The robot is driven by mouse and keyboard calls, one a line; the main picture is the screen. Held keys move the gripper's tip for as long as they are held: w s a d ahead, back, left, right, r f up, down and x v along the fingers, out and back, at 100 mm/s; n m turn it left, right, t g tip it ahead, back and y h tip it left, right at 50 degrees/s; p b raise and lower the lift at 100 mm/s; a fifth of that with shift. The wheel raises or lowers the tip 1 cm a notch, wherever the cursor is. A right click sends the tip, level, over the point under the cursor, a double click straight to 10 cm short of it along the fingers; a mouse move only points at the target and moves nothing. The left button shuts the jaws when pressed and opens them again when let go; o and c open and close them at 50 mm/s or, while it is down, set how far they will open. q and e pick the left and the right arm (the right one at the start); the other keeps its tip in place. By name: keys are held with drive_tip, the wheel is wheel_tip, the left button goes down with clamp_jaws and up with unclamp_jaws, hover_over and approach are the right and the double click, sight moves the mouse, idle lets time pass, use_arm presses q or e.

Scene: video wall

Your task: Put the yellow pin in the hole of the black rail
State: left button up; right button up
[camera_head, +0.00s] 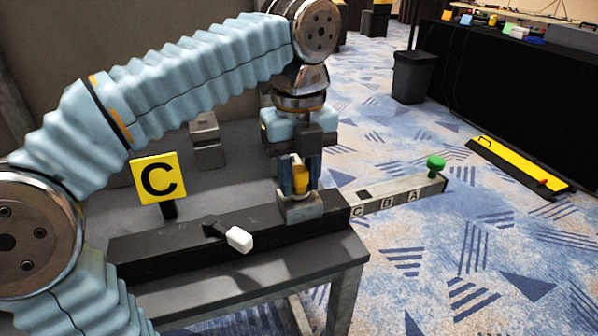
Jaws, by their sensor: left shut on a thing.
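The black rail (180,242) lies along the grey table, with a grey metal block (301,208) near its right end. My left gripper (300,181) points straight down above this block, shut on the yellow pin (300,174). The pin is upright between the two fingers. Its lower end is hidden, so I cannot tell whether it is inside a hole. A lighter bar (385,198) marked C, B and A extends right from the rail, with a dark square opening by C. My right gripper is not in view.
A lever with a white handle (239,239) sticks out at the rail's front. A yellow C sign (158,178) stands behind the rail. A green knob (436,163) tops the bar's far end. A grey fixture (206,143) stands at the back. Open carpet lies right of the table.

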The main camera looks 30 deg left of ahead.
use_arm(q)
drive_tip(key=shift+f, duration=0.1)
drive_tip(key=o, duration=1.2)
drive_tip(key=shift+c, duration=0.2)
drive_tip(key=shift+o, duration=0.3)
drive_tip(key=o, duration=0.4)
